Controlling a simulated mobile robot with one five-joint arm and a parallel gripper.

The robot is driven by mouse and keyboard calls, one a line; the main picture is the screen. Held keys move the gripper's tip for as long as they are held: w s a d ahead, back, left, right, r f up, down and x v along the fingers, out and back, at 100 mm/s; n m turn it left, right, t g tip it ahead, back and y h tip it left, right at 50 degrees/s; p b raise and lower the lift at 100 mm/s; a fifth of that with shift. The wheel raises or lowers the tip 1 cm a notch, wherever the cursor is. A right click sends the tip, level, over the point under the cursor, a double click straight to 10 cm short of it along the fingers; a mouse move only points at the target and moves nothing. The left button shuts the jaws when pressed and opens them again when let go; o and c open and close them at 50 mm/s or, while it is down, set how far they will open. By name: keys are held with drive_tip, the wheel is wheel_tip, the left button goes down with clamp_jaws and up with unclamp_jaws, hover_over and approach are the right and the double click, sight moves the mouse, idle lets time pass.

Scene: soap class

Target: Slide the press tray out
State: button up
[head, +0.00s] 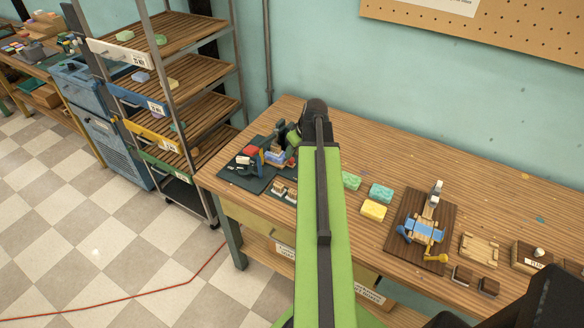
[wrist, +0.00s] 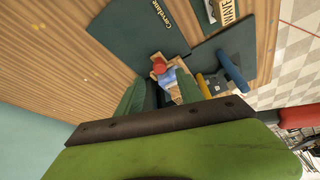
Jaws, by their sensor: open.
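In the wrist view, my gripper (wrist: 160,90) is open, with its two green fingers apart. Between and just beyond the fingers is a small wooden piece with a red knob (wrist: 159,67) and a pale blue block (wrist: 172,78); it appears to be the press tray. I cannot tell whether the fingers touch it. In the head view, the press (head: 262,157), with red and blue parts, stands on a dark mat (head: 236,180) at the table's left end. My gripper (head: 287,146) is at its right side, partly hidden by my arm.
Green soap bars (head: 381,192) and a yellow bar (head: 373,210) lie right of my arm. A brown board (head: 403,240) with a blue and yellow device stands further right. A shelf rack (head: 180,90) stands left of the table. Bare tabletop (head: 375,150) lies behind.

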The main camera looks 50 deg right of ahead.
sight(292, 160)
drive_tip(key=b+x, duration=0.3)
drive_tip(key=x, duration=0.2)
drive_tip(key=shift+f, duration=0.2)
drive_tip(key=shift+r, duration=0.1)
clamp_jaws()
idle(1.0)
